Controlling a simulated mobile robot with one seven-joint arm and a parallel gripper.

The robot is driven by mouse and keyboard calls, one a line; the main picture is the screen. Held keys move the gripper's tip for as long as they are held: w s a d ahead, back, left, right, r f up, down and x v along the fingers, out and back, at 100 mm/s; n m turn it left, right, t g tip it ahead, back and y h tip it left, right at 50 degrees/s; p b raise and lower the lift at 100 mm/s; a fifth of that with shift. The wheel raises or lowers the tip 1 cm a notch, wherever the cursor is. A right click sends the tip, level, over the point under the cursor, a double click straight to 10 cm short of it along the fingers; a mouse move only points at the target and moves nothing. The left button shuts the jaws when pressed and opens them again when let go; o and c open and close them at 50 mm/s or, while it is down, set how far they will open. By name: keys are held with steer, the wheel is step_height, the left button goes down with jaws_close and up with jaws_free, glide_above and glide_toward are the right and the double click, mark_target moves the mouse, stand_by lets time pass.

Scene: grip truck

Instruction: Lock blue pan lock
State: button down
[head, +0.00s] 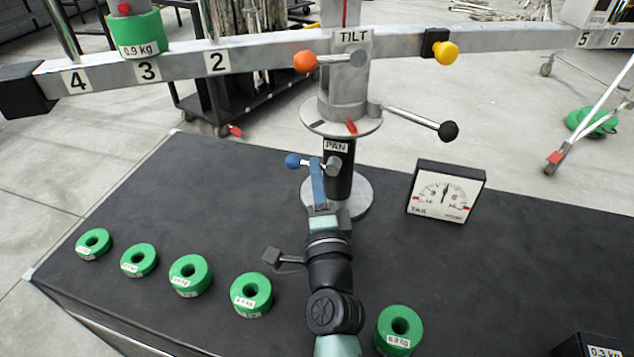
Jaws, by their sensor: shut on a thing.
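The blue pan lock (293,161) is a small lever with a blue ball knob at its left end. It sticks out to the left from the dark post just below the PAN label (336,146). My gripper (317,172) reaches up to this lever from the front, its blue finger upright against the lever just right of the knob. It is shut on the lever. The far finger and the exact contact are partly hidden.
Above is a grey beam (250,58) with an orange knob (305,62), a yellow knob (446,53) and a black-knobbed handle (448,131). A dial gauge (446,192) stands right of the post. Several green weights (190,275) lie on the black top (530,270).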

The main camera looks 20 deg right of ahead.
stand_by(0.6)
steer(key=c, duration=0.9)
jaws_free()
steer(key=b+v, duration=0.1)
steer(key=v, duration=1)
steer(key=shift+s+a+f+b, duration=0.1)
steer(key=shift+s+f+b, duration=0.1)
steer(key=shift+s+b, duration=0.1)
steer(key=shift+s+a, duration=0.1)
steer(key=shift+s, duration=0.55)
